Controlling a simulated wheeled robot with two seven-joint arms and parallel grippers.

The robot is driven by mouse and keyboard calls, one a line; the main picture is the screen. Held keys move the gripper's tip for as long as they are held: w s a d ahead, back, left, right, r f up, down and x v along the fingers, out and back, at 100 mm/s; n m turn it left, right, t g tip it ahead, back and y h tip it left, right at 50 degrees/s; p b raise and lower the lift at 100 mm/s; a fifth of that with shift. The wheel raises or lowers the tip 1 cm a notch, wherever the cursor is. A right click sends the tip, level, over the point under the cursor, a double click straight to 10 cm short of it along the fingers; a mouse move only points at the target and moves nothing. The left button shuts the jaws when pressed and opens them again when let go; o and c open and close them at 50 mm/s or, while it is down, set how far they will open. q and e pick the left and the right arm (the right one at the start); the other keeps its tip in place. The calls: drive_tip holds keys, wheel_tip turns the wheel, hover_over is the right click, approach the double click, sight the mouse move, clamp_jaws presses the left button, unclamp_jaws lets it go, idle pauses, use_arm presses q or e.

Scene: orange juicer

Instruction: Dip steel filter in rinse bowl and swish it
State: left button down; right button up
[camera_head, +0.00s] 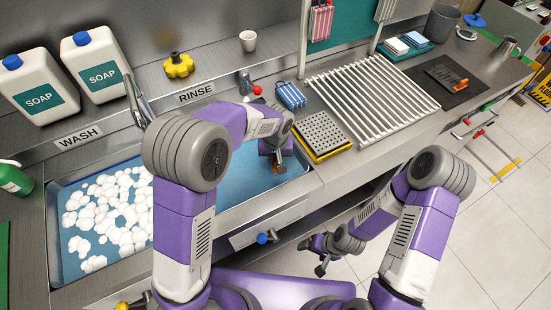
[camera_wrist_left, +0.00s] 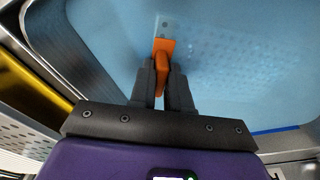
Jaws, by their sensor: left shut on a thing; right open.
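My left gripper (camera_head: 277,163) reaches down into the rinse basin (camera_head: 235,190), over its blue water. In the left wrist view its fingers (camera_wrist_left: 161,88) are shut on an orange handle (camera_wrist_left: 164,47). Below the handle, a pale perforated plate, the steel filter (camera_wrist_left: 205,50), shows faintly through the blue water and seems to be under the surface. In the head view my arm and gripper hide the filter and much of the basin. My right gripper (camera_head: 322,262) is open and empty, low in front of the counter, above the floor.
The wash basin (camera_head: 52,215) with white foam lies left. A perforated steel plate on a yellow base (camera_head: 324,137) and a drying rack (camera_head: 370,95) stand right of the rinse basin. A blue striped sponge (camera_head: 290,96) and a tap with red knob (camera_head: 257,90) sit behind.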

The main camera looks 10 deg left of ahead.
use_arm(q)
wheel_tip(320, 180, up, 10)
drive_tip(key=p, duration=0.7)
drive_tip(key=shift+r, duration=0.1)
